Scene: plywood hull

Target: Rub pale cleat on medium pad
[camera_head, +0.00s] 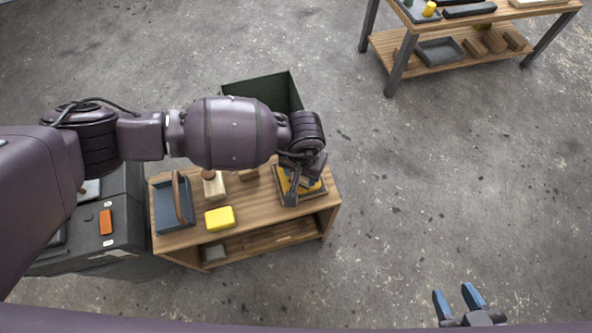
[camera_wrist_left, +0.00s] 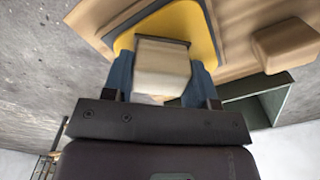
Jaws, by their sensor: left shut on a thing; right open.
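My left gripper (camera_head: 303,170) is over the right end of the wooden bench, and also shows in the left wrist view (camera_wrist_left: 162,78). It is shut on a pale block, the pale cleat (camera_wrist_left: 161,72), with blue fingers on either side. A yellow pad with a dark rim (camera_head: 287,183) lies under the gripper; it shows behind the cleat in the wrist view (camera_wrist_left: 201,32). I cannot tell whether cleat and pad touch, nor confirm the pad is the medium one. My right gripper (camera_head: 459,299) is open and empty over the floor at lower right.
On the bench (camera_head: 264,208) are a blue-grey tray (camera_head: 173,220) with a brown handle, a yellow block (camera_head: 219,218), a pale block with a brown knob (camera_head: 213,187) and a wooden block (camera_head: 248,175). A dark green bin (camera_head: 270,90) is behind. Another bench (camera_head: 470,55) stands far right.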

